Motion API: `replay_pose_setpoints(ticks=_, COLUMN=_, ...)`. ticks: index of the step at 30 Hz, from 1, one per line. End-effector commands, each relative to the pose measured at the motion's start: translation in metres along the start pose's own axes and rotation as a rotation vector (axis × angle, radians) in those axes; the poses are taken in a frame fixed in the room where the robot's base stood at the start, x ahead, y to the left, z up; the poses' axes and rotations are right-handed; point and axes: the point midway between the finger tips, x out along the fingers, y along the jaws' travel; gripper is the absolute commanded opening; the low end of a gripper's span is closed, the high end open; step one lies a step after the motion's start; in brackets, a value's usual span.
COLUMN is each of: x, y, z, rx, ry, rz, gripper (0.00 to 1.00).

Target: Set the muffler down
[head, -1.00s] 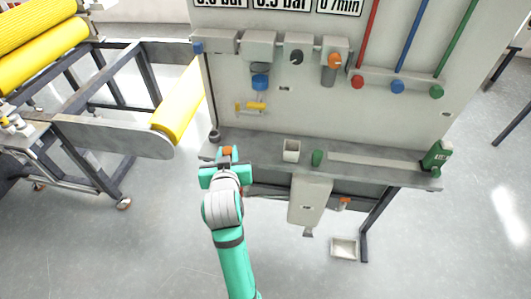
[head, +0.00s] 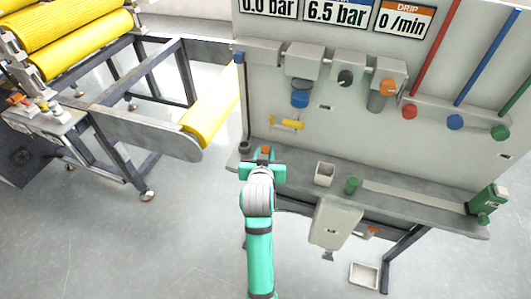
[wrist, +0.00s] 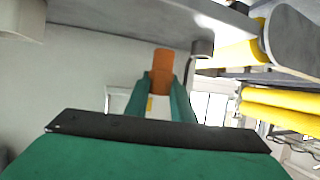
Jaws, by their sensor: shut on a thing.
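The muffler (wrist: 162,72) is an orange-brown piece held between the green fingers of my gripper (wrist: 155,92) in the wrist view. A whitish part with a yellow mark shows below it between the fingers. In the head view, my gripper (head: 263,166) is at the left end of the panel's grey shelf (head: 296,168), and a small orange patch of the muffler (head: 266,150) shows at its tip. My gripper is shut on the muffler. I cannot tell whether the muffler touches the shelf.
A dark round cup (head: 244,148) stands at the shelf's left end, close to my gripper. A white square cup (head: 324,174) and a green cup (head: 351,185) stand to the right. A green box (head: 487,200) is at the far right. Yellow rollers (head: 212,106) are at left.

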Motion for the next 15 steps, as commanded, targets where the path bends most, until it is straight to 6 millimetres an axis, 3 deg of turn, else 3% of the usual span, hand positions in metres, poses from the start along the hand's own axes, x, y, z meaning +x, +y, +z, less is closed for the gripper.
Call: replay_pose_setpoints(ticks=15, x=0.022, y=-0.007, z=0.04, rx=-0.006, ry=0.001, rz=-0.011, gripper=0.0)
